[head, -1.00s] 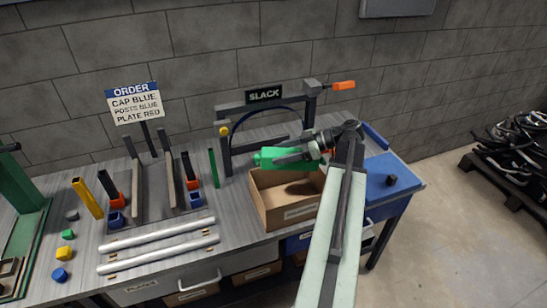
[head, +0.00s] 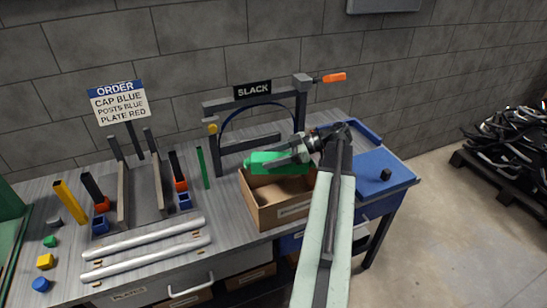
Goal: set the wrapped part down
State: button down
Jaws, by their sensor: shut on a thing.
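My gripper (head: 301,151) is shut on a green part (head: 277,162), which lies roughly level in the jaws. The green part is above the back portion of an open cardboard box (head: 283,212) on the bench. I cannot tell whether it touches the box's rim. The jaws cover the right end of the part.
A grey frame with a SLACK sign (head: 252,89) stands behind the box. A blue mat (head: 378,180) with a dark knob lies to the right. Two pale rails (head: 146,247), blue blocks and coloured pieces occupy the left. An order sign (head: 118,100) stands at the back.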

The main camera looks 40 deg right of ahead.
jog(key=shift+f, duration=0.2)
jog(key=c, duration=0.5)
grip_release()
jog(key=shift+r, duration=0.15)
